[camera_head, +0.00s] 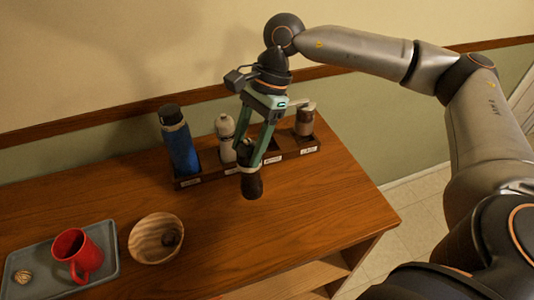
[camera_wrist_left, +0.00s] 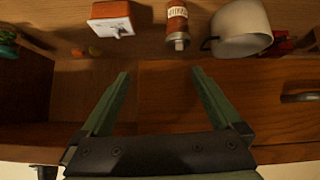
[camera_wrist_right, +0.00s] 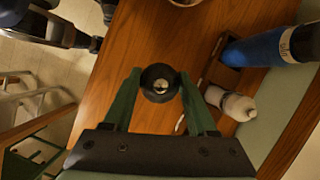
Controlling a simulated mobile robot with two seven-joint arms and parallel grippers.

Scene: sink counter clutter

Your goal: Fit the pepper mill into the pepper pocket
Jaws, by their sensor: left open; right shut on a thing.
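The pepper mill (camera_head: 251,184) is a dark, near-black mill with a lighter band near its top. My right gripper (camera_head: 248,158) is shut on it and holds it roughly upright, in front of the rack. The right wrist view shows its round dark end (camera_wrist_right: 160,83) between the fingers. The wooden rack (camera_head: 211,177) has a row of labelled pockets; the labels are too small to read. One pocket right of the white shaker is partly hidden behind my gripper, so I cannot tell its contents. My left gripper (camera_wrist_left: 160,73) is open and empty in the left wrist view.
The rack also holds a blue bottle (camera_head: 181,148), a white shaker (camera_head: 225,128) and a brown grey-topped container (camera_head: 304,122). A wooden bowl (camera_head: 155,240) and a grey tray (camera_head: 111,262) with a red mug (camera_head: 76,252) are front left. The counter's right side is clear.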

